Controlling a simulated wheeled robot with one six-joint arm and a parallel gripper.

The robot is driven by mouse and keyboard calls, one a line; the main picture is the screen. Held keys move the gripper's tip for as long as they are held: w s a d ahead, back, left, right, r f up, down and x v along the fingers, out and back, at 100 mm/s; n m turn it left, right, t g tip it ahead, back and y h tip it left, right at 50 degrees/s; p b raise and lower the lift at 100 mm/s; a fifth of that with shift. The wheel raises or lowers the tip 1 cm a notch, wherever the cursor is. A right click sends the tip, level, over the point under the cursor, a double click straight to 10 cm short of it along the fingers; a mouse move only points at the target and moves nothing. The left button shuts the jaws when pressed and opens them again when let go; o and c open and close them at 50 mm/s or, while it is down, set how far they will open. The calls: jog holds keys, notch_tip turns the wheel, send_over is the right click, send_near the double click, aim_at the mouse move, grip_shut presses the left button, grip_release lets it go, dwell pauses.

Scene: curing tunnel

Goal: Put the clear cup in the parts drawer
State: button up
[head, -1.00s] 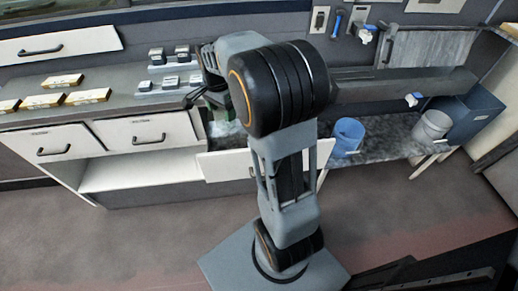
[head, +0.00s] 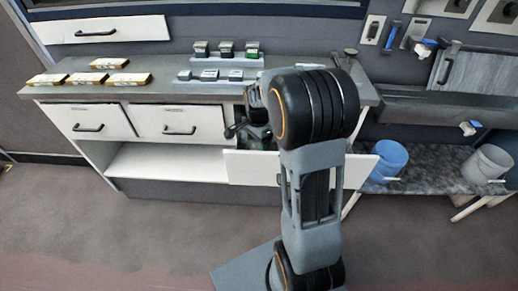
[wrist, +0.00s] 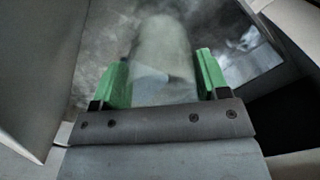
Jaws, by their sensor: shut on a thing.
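The clear cup (wrist: 163,45) is a pale, see-through shape between the green fingers of my gripper (wrist: 163,75) in the wrist view. My gripper is shut on it. The parts drawer is pulled out under the counter; its white front (head: 252,168) shows in the head view, left of my arm. My gripper is down at the open drawer, and the wrist view shows light walls on both sides and a grey mottled surface below. In the head view my arm hides the cup and most of the drawer's inside. I cannot tell whether the cup touches the bottom.
The counter (head: 140,93) holds yellow-and-white boxes (head: 95,63) and several small grey devices (head: 210,75). Two shut drawers (head: 90,122) are at left over an open shelf (head: 165,160). A blue bucket (head: 387,160) and a grey bucket (head: 488,165) stand on the low bench at right.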

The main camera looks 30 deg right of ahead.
aim_at(258, 148)
jog(key=shift+f, duration=1.8)
jog(key=shift+f+b, duration=0.1)
jog(key=shift+b, duration=0.2)
jog(key=o, duration=0.9)
